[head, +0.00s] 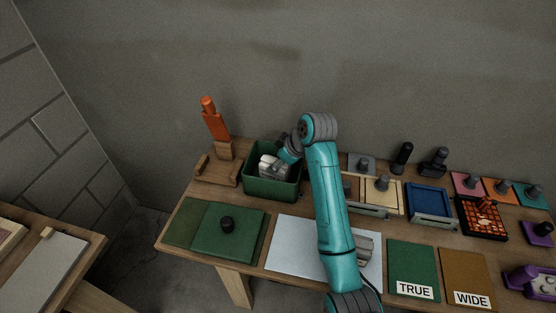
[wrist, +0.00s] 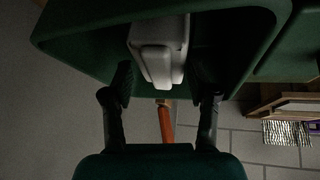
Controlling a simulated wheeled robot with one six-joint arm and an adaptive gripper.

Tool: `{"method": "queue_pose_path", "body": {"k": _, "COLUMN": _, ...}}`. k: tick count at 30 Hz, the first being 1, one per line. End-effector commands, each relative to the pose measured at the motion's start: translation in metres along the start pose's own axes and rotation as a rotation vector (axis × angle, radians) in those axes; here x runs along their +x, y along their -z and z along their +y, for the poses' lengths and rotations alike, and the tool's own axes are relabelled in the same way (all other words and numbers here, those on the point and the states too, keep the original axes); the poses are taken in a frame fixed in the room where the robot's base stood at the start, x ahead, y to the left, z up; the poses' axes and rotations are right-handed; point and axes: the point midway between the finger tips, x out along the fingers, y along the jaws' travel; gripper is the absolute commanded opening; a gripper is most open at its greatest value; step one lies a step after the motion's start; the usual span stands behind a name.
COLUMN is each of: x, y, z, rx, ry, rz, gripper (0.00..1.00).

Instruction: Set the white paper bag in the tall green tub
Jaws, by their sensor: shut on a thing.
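The tall green tub (head: 268,188) stands open at the back left of the bench, and its rim (wrist: 262,45) crosses the wrist view. My gripper (head: 284,161) reaches down into the tub from the right. In the wrist view my gripper (wrist: 162,88) has its dark fingers on either side of a pale, blocky thing, which I take for the white paper bag (wrist: 158,45). The bag (head: 269,167) shows inside the tub's opening in the head view. My gripper is shut on it. Whether it touches the tub floor is hidden.
An orange-handled tool stands in a wooden block (head: 224,149) left of the tub. A blue tray (head: 430,200) and a black-orange grid (head: 482,216) are to the right.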

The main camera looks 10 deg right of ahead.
Motion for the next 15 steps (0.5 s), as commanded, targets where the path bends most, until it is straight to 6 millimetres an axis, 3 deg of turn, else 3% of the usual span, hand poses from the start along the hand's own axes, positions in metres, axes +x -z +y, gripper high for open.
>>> {"method": "queue_pose_path", "body": {"k": 15, "x": 0.0054, "y": -0.0029, "z": -0.0006, "rx": -0.001, "ry": -0.001, "rz": 0.001, "gripper": 0.00}}
